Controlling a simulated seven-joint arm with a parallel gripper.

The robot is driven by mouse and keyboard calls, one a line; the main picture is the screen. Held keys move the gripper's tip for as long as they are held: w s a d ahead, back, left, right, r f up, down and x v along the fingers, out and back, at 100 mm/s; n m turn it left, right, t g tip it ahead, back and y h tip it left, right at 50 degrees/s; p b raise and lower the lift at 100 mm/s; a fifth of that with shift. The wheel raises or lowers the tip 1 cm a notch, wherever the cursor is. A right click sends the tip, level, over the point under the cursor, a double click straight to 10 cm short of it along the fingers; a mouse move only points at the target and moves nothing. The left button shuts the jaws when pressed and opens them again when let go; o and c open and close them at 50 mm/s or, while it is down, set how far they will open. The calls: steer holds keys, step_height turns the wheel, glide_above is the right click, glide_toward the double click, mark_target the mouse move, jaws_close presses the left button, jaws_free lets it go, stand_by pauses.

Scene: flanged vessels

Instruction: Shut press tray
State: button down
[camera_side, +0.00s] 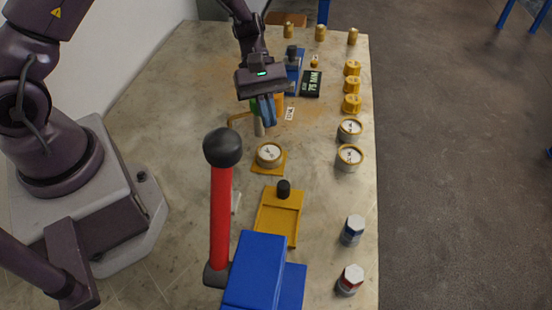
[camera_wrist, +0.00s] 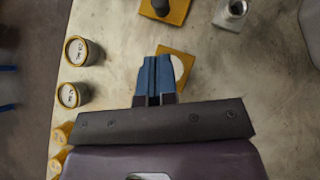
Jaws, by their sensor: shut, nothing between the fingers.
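The press tray (camera_side: 278,222) is a yellow plate with a black knob (camera_side: 283,188) at its far end. It sticks out from the blue press (camera_side: 258,275), which has a tall red lever with a black ball top. In the wrist view the tray (camera_wrist: 178,14) shows only partly at the top edge. My gripper (camera_side: 266,115) has blue fingers pressed together with nothing between them. It is above the table, farther back than the tray and apart from it. In the wrist view my gripper (camera_wrist: 153,60) covers part of a yellow plate.
A round white-topped vessel (camera_side: 269,154) sits on a yellow plate between gripper and tray. Lidded vessels (camera_side: 349,158) and yellow caps (camera_side: 351,86) line the right edge. Two vessels (camera_side: 353,230) stand right of the press. A display (camera_side: 312,83) is at the back.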

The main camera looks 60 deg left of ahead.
mark_target(264, 226)
steer(key=x, duration=1)
steer(key=shift+s, duration=0.25)
steer(key=s+d, duration=0.9)
